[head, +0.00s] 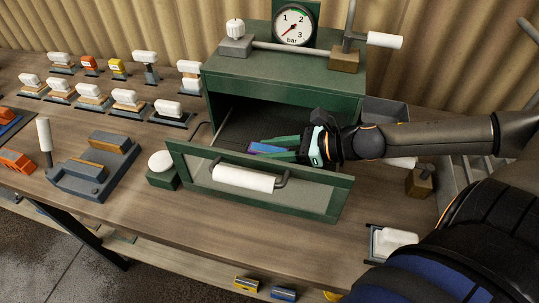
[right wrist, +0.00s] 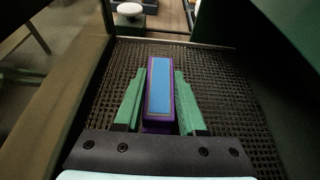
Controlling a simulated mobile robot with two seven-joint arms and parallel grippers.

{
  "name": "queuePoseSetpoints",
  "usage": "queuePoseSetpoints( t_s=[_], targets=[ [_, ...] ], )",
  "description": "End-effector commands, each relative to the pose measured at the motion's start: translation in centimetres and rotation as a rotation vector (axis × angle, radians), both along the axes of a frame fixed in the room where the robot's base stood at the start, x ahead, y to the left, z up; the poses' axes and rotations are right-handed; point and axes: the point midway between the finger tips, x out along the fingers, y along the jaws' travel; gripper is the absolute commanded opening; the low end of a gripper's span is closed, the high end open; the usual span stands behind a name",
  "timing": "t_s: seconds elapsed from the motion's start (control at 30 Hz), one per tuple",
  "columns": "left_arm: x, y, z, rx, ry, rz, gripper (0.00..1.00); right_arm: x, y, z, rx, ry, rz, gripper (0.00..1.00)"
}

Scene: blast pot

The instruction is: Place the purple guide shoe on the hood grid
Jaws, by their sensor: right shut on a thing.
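The guide shoe (head: 267,149) is purple with a blue top face. It is inside the open green hood and shows lengthwise in the right wrist view (right wrist: 160,88). My right gripper (head: 284,146) reaches in from the right, and its green fingers (right wrist: 160,100) are shut on the shoe's two sides. The hood grid (right wrist: 222,100) is a dark mesh floor below and around the shoe. In the head view the hood's front panel and my gripper hide part of it. I cannot tell whether the shoe touches the mesh. My left gripper is not in view.
The green hood (head: 280,75) carries a pressure gauge (head: 294,24) on top. Its front panel with a white handle (head: 243,178) tilts outward before the opening. A white-topped green button (head: 161,162) stands to its left. Several white-handled tools fill the left bench.

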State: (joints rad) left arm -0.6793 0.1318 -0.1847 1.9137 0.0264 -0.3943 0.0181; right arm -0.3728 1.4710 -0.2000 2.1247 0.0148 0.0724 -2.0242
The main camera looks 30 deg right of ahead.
Motion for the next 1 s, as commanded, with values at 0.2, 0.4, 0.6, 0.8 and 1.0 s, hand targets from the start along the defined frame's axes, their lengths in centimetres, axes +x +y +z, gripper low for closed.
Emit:
queuePoseSetpoints(
  t_s=[0.2, 0.4, 0.6, 0.8, 1.0],
  targets=[
    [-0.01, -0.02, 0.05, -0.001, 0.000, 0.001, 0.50, 0.05, 0.05, 0.20, 0.001, -0.003, 0.002, 0.00],
    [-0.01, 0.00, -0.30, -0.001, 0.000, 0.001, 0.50, 0.00, 0.00, -0.39, -0.001, -0.001, 0.000, 0.42],
    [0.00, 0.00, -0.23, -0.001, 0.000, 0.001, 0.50, -0.01, 0.00, -0.33, 0.000, 0.000, 0.000, 0.64],
    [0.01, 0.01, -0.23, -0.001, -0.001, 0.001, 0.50, 0.00, 0.00, -0.32, 0.000, 0.000, 0.000, 0.70],
    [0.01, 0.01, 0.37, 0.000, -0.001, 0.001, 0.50, 0.00, 0.00, 0.36, 0.000, 0.000, 0.000, 0.70]
  ],
)
